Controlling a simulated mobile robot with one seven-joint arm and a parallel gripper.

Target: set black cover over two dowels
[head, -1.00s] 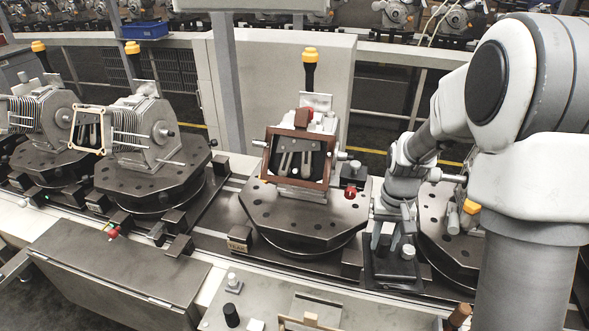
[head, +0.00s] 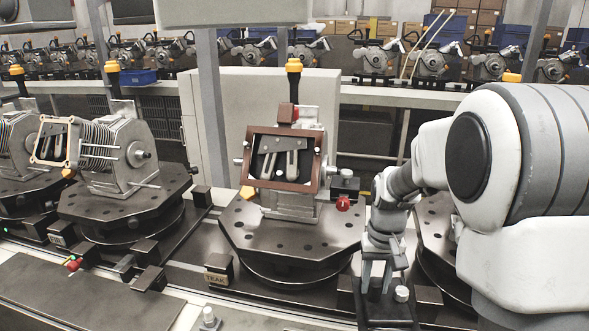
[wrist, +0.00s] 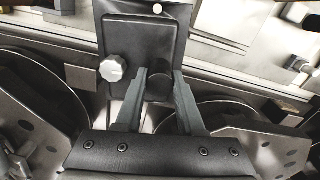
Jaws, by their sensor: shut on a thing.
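My gripper (wrist: 159,85) is shut on a short black cylinder (wrist: 159,88) in the wrist view. The cylinder stands at the near part of a black plate (wrist: 141,42), which also carries a pale ridged knob (wrist: 112,68) at its left and a small white pin (wrist: 157,8) at its far end. In the head view my gripper (head: 376,279) points down over this dark block (head: 388,315), and the pale knob (head: 401,293) shows just right of the fingers. I cannot tell for certain which part is the black cover, and no pair of dowels is clearly identifiable.
A turntable fixture (head: 262,232) with a brown-framed machine part (head: 250,165) stands left of my gripper. A red knob (head: 343,203) sticks out at its right side. More fixtures stand along the conveyor on both sides. A grey cabinet (head: 340,110) is behind.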

